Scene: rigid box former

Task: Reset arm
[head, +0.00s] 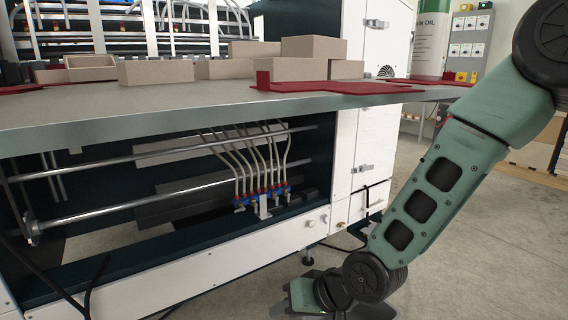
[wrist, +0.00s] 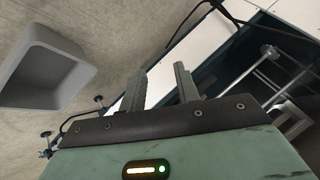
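My arm (head: 435,195) reaches down along the right side of the head view, in front of the machine's table. Its wrist is low, near the floor, and the hand is partly cut off by the bottom edge. In the wrist view my gripper (wrist: 160,74) shows two grey fingers standing apart with nothing between them. The gripper is open and empty. It points towards the floor and the machine's lower frame.
The grey table (head: 200,112) carries several tan boxes (head: 155,71) and red flat sheets (head: 335,87). Below it are metal rods (head: 150,195) and hoses with blue fittings (head: 262,198). A grey open container (wrist: 42,78) shows in the wrist view. Concrete floor (head: 450,240) is clear at right.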

